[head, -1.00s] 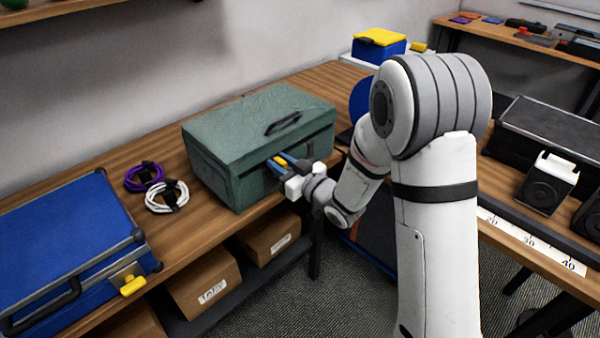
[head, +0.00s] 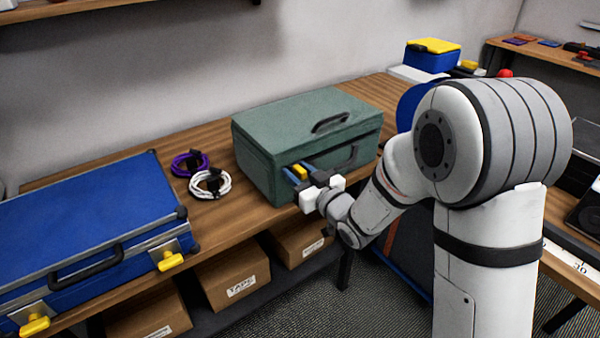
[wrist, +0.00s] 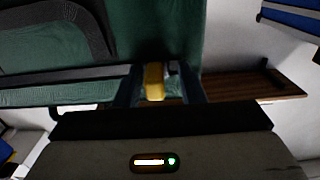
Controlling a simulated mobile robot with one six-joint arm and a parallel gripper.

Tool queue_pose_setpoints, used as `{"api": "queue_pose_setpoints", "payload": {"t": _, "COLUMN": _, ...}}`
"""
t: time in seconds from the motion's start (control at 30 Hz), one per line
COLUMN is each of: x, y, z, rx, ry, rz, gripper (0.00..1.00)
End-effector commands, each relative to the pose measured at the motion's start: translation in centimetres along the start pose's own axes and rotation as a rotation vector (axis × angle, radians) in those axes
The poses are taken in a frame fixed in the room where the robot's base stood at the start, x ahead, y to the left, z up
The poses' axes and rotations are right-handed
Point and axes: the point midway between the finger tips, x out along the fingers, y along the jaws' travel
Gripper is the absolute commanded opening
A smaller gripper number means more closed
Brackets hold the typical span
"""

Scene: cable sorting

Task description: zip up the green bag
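The green bag (head: 330,108) is a boxy case on the wooden bench, with one dark handle on its top and another on its front. It also fills the upper left of the wrist view (wrist: 150,25). Its yellow zip pull (head: 300,171) is at the front face, near the front left corner. My gripper (head: 295,172) reaches it from the front, its two blue fingers on either side of the pull. In the wrist view the pull (wrist: 154,82) sits between the fingers, which appear shut on it. The fingertip contact is partly hidden.
A blue case (head: 90,225) with yellow latches lies at the left. A purple cable (head: 180,165) and a white cable (head: 222,185) lie between it and the bag. Cardboard boxes (head: 235,275) stand on the shelf below. A blue box with a yellow lid (head: 432,57) is behind right.

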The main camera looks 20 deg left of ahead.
Motion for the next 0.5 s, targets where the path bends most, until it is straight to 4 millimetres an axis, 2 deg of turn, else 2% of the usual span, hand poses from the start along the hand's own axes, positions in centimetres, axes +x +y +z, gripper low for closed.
{"api": "queue_pose_setpoints", "payload": {"t": 0.3, "x": -0.2, "y": 0.0, "z": 0.0, "rx": 0.0, "ry": 0.0, "rz": 0.0, "gripper": 0.38}}
{"api": "queue_pose_setpoints", "payload": {"t": 0.5, "x": -3.0, "y": 0.0, "z": 0.1, "rx": 0.0, "ry": 0.0, "rz": 0.002, "gripper": 0.38}}
